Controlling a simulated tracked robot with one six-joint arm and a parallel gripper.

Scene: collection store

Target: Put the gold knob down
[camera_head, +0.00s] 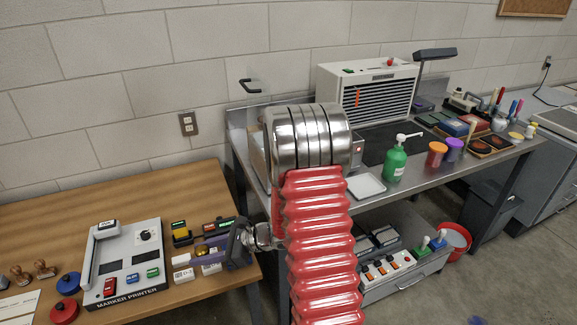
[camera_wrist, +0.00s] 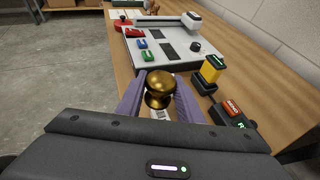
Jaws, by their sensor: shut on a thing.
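The gold knob (camera_wrist: 160,86) shows in the wrist view between the two purple fingers of my gripper (camera_wrist: 160,98). The gripper is shut on it. A white label with a barcode shows just below the knob, partly hidden. In the head view my gripper (camera_head: 196,250) is low over the wooden table (camera_head: 150,207), right of the marker printer; the knob is hard to make out there. I cannot tell whether the knob touches anything beneath it.
The marker printer (camera_head: 128,262) stands left of my gripper, with red, blue and green buttons. Red and blue round items (camera_head: 68,283) and wooden stamps (camera_head: 44,268) lie farther left. The table's back left is clear. A metal bench (camera_head: 365,188) stands right.

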